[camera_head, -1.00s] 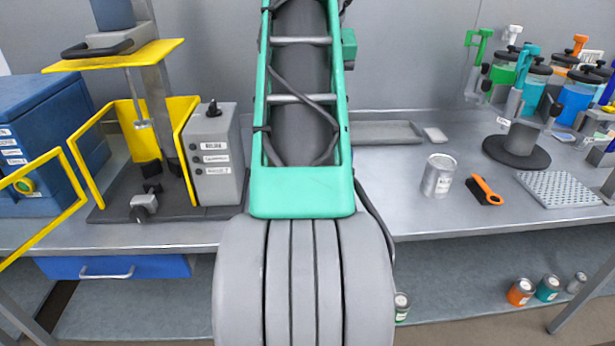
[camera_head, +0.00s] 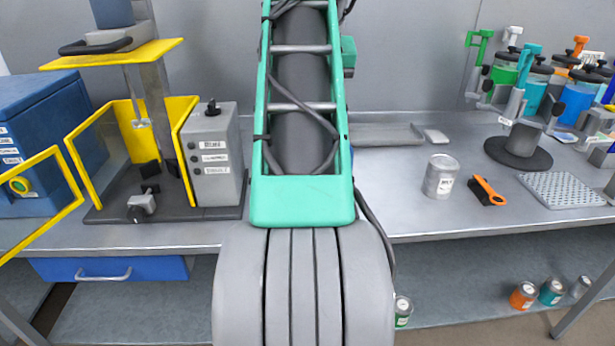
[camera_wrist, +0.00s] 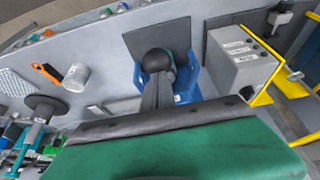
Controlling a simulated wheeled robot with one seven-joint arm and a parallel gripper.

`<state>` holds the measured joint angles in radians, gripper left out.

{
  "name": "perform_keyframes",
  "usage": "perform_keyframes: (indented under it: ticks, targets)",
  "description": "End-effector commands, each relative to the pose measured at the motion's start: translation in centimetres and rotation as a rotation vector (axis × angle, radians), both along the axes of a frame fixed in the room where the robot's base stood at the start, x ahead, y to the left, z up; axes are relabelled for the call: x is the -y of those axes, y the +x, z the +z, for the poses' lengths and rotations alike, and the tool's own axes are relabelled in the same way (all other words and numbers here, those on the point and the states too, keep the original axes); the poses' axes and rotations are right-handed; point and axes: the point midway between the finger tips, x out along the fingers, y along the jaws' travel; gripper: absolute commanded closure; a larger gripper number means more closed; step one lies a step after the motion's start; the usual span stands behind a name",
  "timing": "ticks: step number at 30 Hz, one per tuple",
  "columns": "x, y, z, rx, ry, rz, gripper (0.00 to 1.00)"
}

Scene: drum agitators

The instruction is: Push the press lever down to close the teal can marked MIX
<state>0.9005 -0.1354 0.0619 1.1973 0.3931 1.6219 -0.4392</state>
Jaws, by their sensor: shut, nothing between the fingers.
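The blue press (camera_wrist: 188,88) stands on the bench in the wrist view, on a dark base plate (camera_wrist: 143,38). A black ball knob (camera_wrist: 157,60), apparently the press lever's end, covers much of it. My gripper (camera_wrist: 157,79) is shut and empty, its grey fingers pointing at the knob. They overlap it in the picture; I cannot tell whether they touch. A teal sliver beside the knob may be the can; no MIX mark shows. In the head view my arm hides the gripper and nearly all of the press.
A grey control box (camera_head: 213,155) and a yellow-framed guard (camera_head: 85,150) stand left of my arm.

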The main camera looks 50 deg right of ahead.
Motion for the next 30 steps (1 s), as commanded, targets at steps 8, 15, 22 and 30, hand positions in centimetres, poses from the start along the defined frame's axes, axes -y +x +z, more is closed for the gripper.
perform_keyframes:
  ticks: [8, 15, 22, 30]
  targets:
    - [0.1, 0.1, -1.2, -0.001, 0.002, 0.000, 1.00]
    - [0.2, 0.1, -2.1, -0.001, 0.002, 0.000, 1.00]
    - [0.2, 0.1, -2.0, -0.002, 0.002, 0.000, 1.00]
    - [0.1, 0.1, -1.2, -0.003, 0.003, 0.000, 1.00]
